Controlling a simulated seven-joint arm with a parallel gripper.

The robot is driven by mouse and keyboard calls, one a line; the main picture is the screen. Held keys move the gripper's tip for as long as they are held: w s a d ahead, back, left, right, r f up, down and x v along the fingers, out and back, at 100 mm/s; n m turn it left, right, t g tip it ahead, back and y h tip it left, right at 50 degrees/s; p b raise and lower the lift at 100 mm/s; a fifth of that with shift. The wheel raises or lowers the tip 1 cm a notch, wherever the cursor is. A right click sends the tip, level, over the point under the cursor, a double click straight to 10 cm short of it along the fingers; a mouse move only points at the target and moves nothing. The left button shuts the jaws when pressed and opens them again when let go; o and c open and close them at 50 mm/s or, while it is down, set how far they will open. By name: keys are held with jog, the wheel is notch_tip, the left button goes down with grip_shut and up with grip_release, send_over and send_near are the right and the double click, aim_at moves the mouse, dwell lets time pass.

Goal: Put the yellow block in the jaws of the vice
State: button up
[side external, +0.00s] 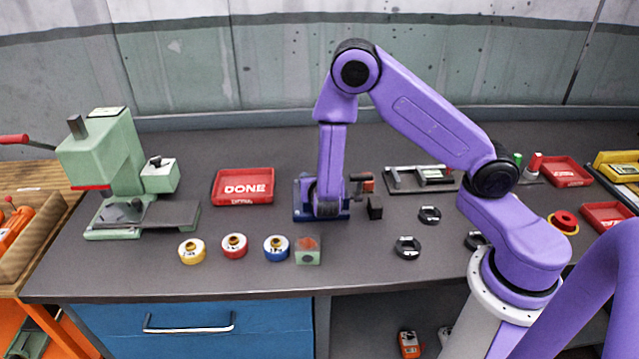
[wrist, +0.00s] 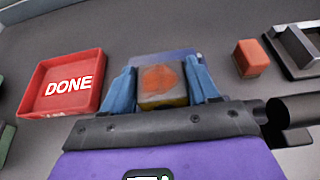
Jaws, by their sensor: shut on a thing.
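In the wrist view my gripper (wrist: 164,88) has its blue fingers on the left and right sides of the yellow block (wrist: 161,82), which has dull yellow sides and an orange-red patch on top. In the side view my gripper end (side external: 326,205) points down over the blue vice (side external: 299,213). The arm hides the block and much of the vice there. Part of a blue surface (wrist: 165,57) shows behind the block in the wrist view. I cannot tell whether the block touches the vice or sits between its jaws.
A red DONE tray (side external: 243,187) stands to the left. An orange block (side external: 367,182) and a black block-shaped part (side external: 375,207) are close on the right. Several coloured rings and a green block (side external: 308,256) line the front. A green press (side external: 115,165) stands farther left.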

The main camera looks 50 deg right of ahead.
jog(key=shift+f, duration=0.6)
jog(key=o, duration=1.1)
jog(key=shift+f, duration=0.15)
jog(key=shift+r, duration=0.2)
jog(key=v, duration=1.2)
jog(key=s+r+m+g+y, duration=0.3)
jog(key=s+m, duration=0.1)
jog(key=s, duration=0.3)
jog(key=s+r+m+g+y, duration=0.3)
jog(key=s+m, duration=0.2)
jog(key=s, duration=0.3)
jog(key=s+a+r+m+g+y, duration=0.1)
jog(key=s+r+m+g+y, duration=0.2)
jog(key=s, duration=0.5)
jog(key=shift+s+r+m+y, duration=0.15)
jog(key=shift+m+y, duration=0.1)
jog(key=shift+m, duration=0.35)
jog(key=shift+r+m+y, duration=0.2)
jog(key=shift+m+y, duration=0.05)
jog(key=shift+m, duration=0.35)
